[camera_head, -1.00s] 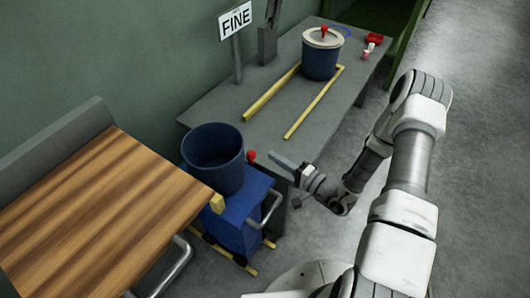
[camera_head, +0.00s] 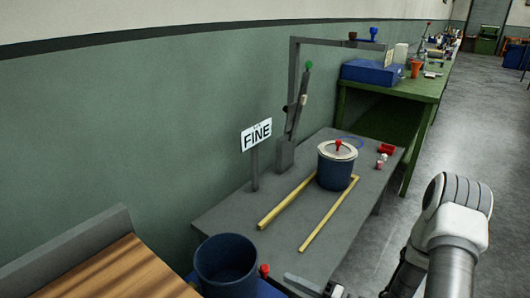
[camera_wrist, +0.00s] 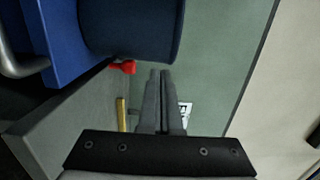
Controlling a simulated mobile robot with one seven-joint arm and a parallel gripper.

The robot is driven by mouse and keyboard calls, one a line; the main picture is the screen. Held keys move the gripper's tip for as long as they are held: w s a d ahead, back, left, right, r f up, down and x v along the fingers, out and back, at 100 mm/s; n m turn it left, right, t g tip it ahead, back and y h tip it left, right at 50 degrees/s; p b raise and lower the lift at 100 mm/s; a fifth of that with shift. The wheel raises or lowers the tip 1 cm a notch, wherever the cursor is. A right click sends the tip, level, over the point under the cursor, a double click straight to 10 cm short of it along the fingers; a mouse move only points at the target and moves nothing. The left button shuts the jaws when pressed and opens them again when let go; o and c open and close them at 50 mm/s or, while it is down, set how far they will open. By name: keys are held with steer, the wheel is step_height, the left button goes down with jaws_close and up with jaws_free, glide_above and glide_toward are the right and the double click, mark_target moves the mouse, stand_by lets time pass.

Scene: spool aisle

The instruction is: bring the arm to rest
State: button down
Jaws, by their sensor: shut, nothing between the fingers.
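My arm (camera_head: 455,225) reaches in from the right of the head view, bent, with its lower part cut off by the bottom edge. My gripper (camera_head: 300,282) shows at the bottom of the head view, beside a dark blue bucket and near the front end of the grey table. In the wrist view my gripper's two fingers (camera_wrist: 160,75) lie together with nothing between them. The fingers point towards the green wall (camera_wrist: 215,60).
The open blue bucket (camera_head: 226,262) stands on a blue cart; a red knob (camera_head: 264,270) is close to my gripper. The grey table (camera_head: 285,190) holds a lidded blue pot (camera_head: 336,170) and yellow rails (camera_head: 328,215). A FINE sign (camera_head: 256,134) stands behind. Floor at right is clear.

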steer(key=s+a+r+n+g+h, duration=0.2)
steer(key=s+r+n+g+h, duration=0.6)
steer(key=s+r+g, duration=0.75)
steer(key=s+d+r+m+t+h, duration=0.2)
steer(key=d+r+t+h, duration=0.55)
steer(key=r+t, duration=0.5)
step_height(320, 180, up, 21)
steer(key=g+p, duration=0.1)
steer(key=p, duration=2)
steer(key=shift+w+d, duration=0.3)
steer(key=shift+d, duration=0.1)
